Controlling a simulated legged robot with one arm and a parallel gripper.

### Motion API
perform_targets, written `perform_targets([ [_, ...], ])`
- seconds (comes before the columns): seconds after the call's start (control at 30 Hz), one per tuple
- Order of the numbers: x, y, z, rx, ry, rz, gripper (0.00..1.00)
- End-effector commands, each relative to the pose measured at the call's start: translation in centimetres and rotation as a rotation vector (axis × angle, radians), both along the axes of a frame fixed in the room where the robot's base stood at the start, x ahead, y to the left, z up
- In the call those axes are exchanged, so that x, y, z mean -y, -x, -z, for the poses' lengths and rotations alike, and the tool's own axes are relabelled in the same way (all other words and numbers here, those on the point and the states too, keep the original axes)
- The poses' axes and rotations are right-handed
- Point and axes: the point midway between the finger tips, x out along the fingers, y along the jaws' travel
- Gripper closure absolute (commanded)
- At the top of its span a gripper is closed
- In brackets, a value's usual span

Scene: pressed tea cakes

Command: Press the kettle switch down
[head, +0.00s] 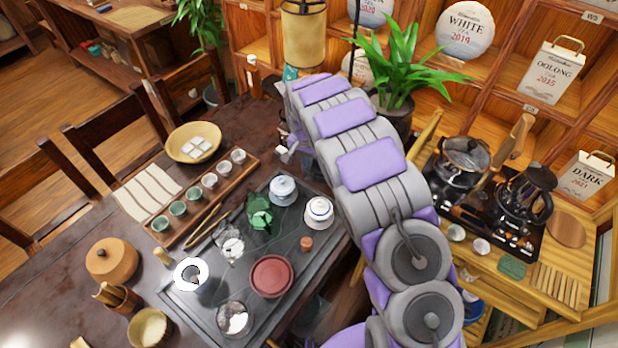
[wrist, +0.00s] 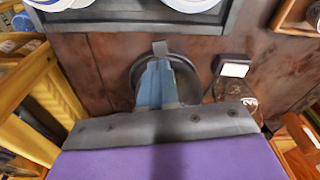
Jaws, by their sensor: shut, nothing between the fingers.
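In the wrist view, my gripper (wrist: 160,50) has its blue-grey fingers together and empty. They appear over a dark round object (wrist: 180,72), perhaps a kettle base; contact cannot be told. Just to their right is a dark block with a white top (wrist: 233,69), possibly the kettle switch, apart from the fingers in the picture. A clear, glass-like part (wrist: 236,98) shows below it. In the head view, a small white piece (head: 281,150) shows beside my arm, and my arm hides most of that spot and the fingertips.
The dark tea tray (head: 225,285) holds a teapot, lidded bowls and a red dish. A potted plant (head: 400,65) stands behind my arm. A glass pot (head: 463,158) and a black-handled pot (head: 525,200) stand on the right shelf. Chairs line the left.

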Motion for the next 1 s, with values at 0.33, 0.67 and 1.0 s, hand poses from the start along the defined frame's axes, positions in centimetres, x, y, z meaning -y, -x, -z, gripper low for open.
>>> perform_targets([
  [0.33, 0.1, -0.2, 2.6, 0.000, 0.000, 0.000, 1.00],
  [0.67, 0.3, -0.5, 6.4, -0.001, 0.001, 0.000, 1.00],
  [1.0, 0.3, -0.6, 6.9, 0.000, 0.000, 0.000, 1.00],
])
